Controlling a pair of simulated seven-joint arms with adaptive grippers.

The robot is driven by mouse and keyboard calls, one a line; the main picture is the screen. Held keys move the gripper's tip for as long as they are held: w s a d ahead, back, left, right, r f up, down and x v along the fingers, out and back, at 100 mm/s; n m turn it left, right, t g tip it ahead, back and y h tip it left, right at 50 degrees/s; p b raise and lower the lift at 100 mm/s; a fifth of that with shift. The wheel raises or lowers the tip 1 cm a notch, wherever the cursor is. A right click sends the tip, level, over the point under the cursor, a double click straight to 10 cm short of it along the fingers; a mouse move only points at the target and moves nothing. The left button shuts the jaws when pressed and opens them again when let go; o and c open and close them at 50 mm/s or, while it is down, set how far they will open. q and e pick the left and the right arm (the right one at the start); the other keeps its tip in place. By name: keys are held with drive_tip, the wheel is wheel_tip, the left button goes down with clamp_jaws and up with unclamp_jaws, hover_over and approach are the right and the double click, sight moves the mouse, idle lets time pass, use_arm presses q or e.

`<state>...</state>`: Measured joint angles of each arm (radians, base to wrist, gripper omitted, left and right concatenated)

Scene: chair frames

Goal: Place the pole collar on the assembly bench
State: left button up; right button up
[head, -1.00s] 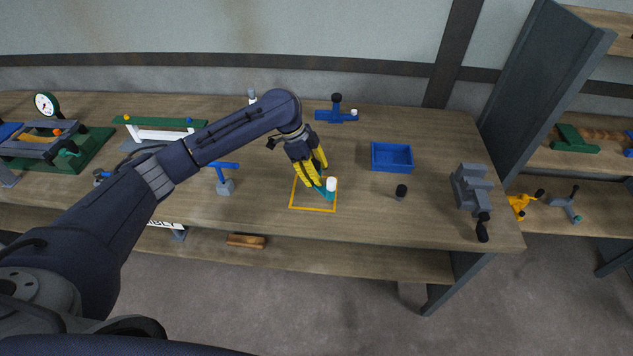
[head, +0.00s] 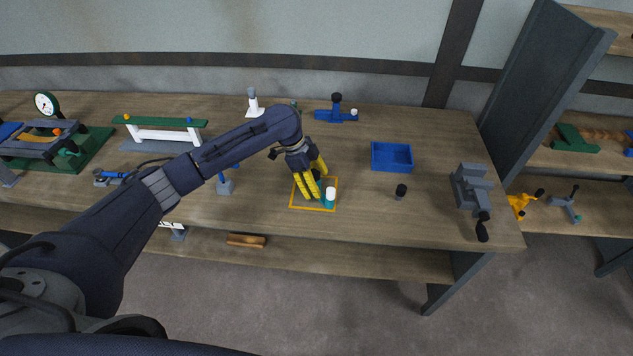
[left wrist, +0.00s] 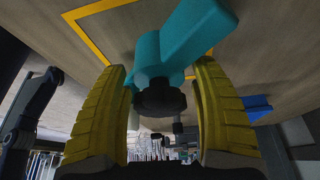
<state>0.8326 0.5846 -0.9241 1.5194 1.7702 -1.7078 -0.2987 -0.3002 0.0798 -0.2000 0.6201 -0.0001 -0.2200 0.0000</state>
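The pole collar (head: 329,201) is a teal piece with a white round end. It is at the right front part of the yellow square outline (head: 292,198) on the assembly bench (head: 440,220). My left gripper (head: 316,188) reaches down over the square, its yellow fingers beside the collar. My right gripper is not in view.
A blue bin (head: 392,169) and a small black-topped piece (head: 400,192) are to the right. A grey vise (head: 470,188) stands at the bench's right end. A blue-handled stand (head: 226,187) is left of the square. The bench's front edge is close below the square.

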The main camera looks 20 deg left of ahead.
use_arm(q)
drive_tip(key=v, duration=1.2)
drive_tip(key=shift+r, duration=0.2)
